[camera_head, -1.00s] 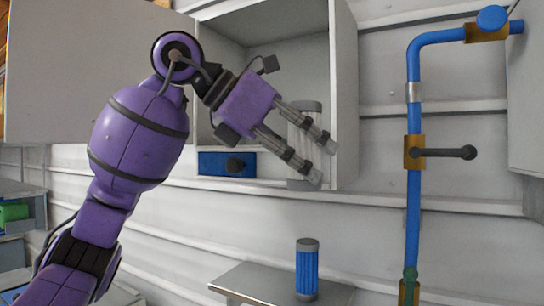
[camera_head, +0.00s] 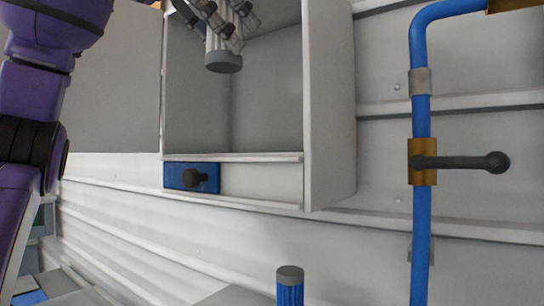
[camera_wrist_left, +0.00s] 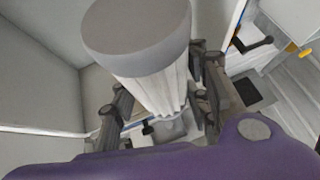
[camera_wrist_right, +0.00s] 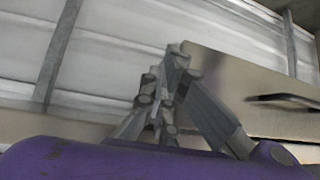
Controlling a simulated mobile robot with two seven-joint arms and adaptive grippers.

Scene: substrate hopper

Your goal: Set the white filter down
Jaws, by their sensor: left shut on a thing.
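The white filter (camera_head: 221,48) hangs upright at the top of the head view, its grey lower cap showing and its upper part out of frame. My left gripper (camera_head: 236,22) is shut on it. It is in front of or inside the open cabinet (camera_head: 330,110), well above the cabinet floor; I cannot tell how deep. In the left wrist view the filter (camera_wrist_left: 155,85), with a grey end cap and pleated white body, sits between the fingers (camera_wrist_left: 160,105). My right gripper shows only in the right wrist view (camera_wrist_right: 163,95), its fingers together and empty.
A blue filter (camera_head: 290,290) with a grey cap stands below the cabinet, cut off by the frame edge. A blue panel with a dark knob (camera_head: 192,178) is under the cabinet opening. A blue pipe (camera_head: 421,240) with a dark handle (camera_head: 470,162) runs at right.

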